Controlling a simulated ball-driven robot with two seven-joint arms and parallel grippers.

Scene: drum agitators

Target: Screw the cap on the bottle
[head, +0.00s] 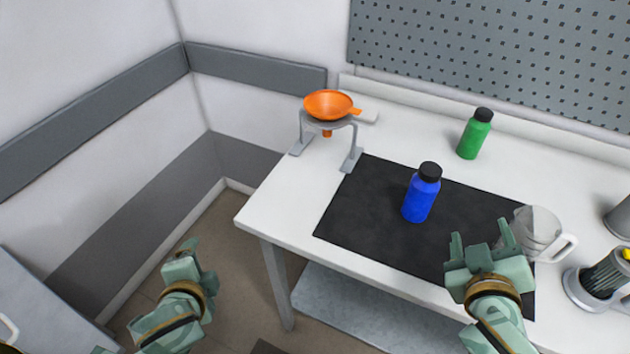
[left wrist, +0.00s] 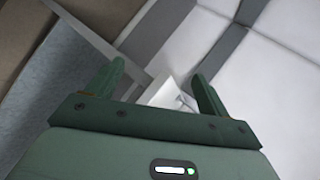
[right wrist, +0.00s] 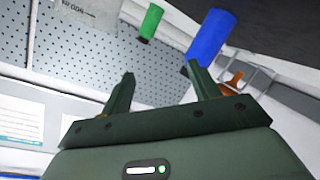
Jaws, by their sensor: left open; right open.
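A blue bottle (head: 421,200) stands upright on a black mat (head: 375,205), with a black cap (head: 430,171) on its top. I cannot tell how tightly the cap sits. The bottle also shows in the right wrist view (right wrist: 212,38), its cap end partly hidden by a finger. A green bottle (head: 473,138) with a black cap (head: 483,115) stands behind the mat. My right gripper (head: 479,234) is open and empty, near the mat's front right, apart from the blue bottle. My left gripper (head: 196,258) is open and empty, left of the table and over the floor side.
An orange funnel (head: 330,104) sits in a grey stand (head: 351,160) at the table's back left. A clear jug (head: 540,232) stands right of my right gripper. Grey equipment (head: 590,282) is at the far right. The white table's (head: 290,195) left part is clear.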

